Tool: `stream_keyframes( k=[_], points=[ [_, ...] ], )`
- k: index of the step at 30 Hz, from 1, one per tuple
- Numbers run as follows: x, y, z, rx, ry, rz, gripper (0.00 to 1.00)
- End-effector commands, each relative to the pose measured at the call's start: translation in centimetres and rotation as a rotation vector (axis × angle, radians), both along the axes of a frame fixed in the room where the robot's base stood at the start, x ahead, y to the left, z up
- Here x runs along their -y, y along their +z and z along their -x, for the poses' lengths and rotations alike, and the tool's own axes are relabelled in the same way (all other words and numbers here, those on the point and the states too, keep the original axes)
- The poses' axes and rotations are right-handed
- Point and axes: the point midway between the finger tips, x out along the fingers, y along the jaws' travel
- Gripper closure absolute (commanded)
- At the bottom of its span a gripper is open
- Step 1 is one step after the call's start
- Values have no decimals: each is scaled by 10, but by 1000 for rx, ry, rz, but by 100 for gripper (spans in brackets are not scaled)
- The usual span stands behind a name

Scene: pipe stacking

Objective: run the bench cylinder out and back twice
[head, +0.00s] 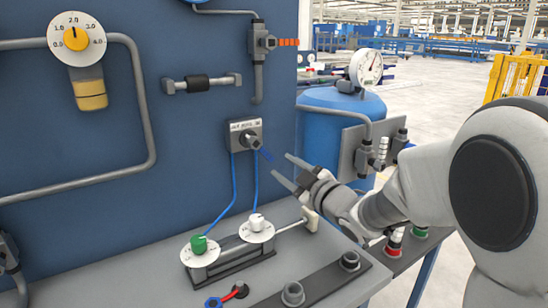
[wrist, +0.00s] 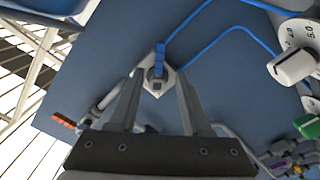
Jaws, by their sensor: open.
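The lever (wrist: 160,57) also shows in the wrist view, in line with the gap between my fingers. My gripper (head: 280,165) is open and empty, its fingertips close to the lever's end; contact cannot be told. The bench cylinder (head: 232,254) lies on the bench top, with a green-knobbed dial (head: 199,245) and a white-knobbed dial (head: 256,223). Its rod (head: 290,227) shows at the right, by a cream block (head: 311,219).
Two blue hoses (head: 235,190) hang from the valve to the dials. A blue tank (head: 325,125) with a gauge (head: 366,67) stands right of the panel. Red and green buttons (head: 393,243) sit at the bench's right. Pipes (head: 145,100) run along the panel.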

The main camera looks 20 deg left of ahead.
Motion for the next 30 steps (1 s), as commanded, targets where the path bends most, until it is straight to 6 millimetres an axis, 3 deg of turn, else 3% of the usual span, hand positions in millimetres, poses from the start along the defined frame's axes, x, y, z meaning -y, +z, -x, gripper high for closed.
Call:
stream_keyframes(
  k=[9,15,28,30],
  points=[
    [-47,-1,-39,1,1,1,51],
    [-64,-1,-54,0,1,1,51],
    [-70,0,-60,0,0,0,51],
    [-70,0,-60,0,0,0,60]
  ],
)
